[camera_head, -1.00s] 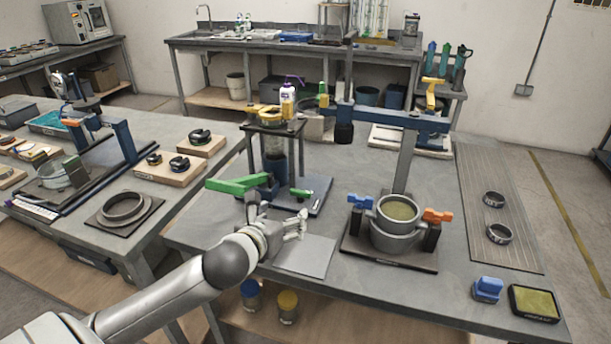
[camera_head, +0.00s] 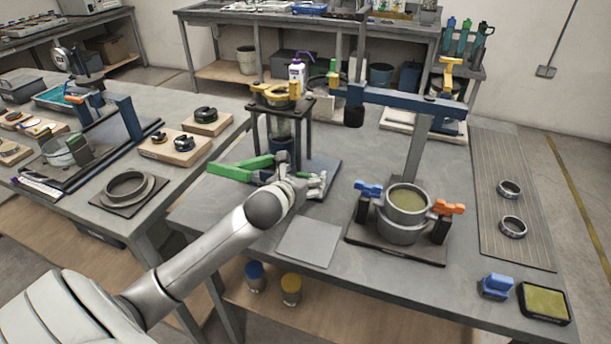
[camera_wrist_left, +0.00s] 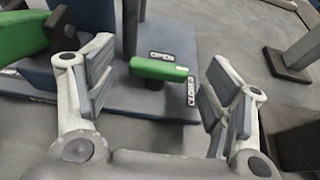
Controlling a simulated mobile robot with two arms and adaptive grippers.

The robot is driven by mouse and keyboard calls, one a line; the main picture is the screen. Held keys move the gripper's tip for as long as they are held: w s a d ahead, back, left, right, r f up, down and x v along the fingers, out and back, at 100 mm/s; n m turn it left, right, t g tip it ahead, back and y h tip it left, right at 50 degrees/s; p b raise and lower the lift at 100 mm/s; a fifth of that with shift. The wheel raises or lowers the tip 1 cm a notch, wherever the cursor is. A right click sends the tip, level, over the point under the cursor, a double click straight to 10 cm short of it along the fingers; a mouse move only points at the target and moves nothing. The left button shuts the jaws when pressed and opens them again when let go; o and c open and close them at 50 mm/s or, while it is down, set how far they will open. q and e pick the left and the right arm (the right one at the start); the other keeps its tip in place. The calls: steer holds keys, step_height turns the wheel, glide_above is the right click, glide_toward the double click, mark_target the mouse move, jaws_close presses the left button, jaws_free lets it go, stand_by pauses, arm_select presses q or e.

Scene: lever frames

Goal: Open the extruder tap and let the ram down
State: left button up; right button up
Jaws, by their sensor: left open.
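The extruder stands on the middle table, with a dark frame (camera_head: 307,120), a yellow-topped clear cylinder and a blue base plate. A long green lever (camera_head: 238,168) sticks out to its left. In the left wrist view a small green tap handle (camera_wrist_left: 158,69) lies crosswise above the blue base, between two small labels. My left gripper (camera_head: 319,184) is at the extruder's front. In its wrist view the gripper (camera_wrist_left: 160,88) is open, one finger on each side of the tap handle, with gaps visible. The head view largely hides the tap behind the gripper. My right gripper is not in view.
A grey plate (camera_head: 309,243) lies in front of the extruder. To the right stands a clamped sieve pot (camera_head: 407,205) under a blue beam (camera_head: 410,103). A blue block (camera_head: 497,287) and a yellow-green pad (camera_head: 545,303) lie at the front right.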

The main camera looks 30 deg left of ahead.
arm_select(q)
steer(key=shift+x, duration=0.95)
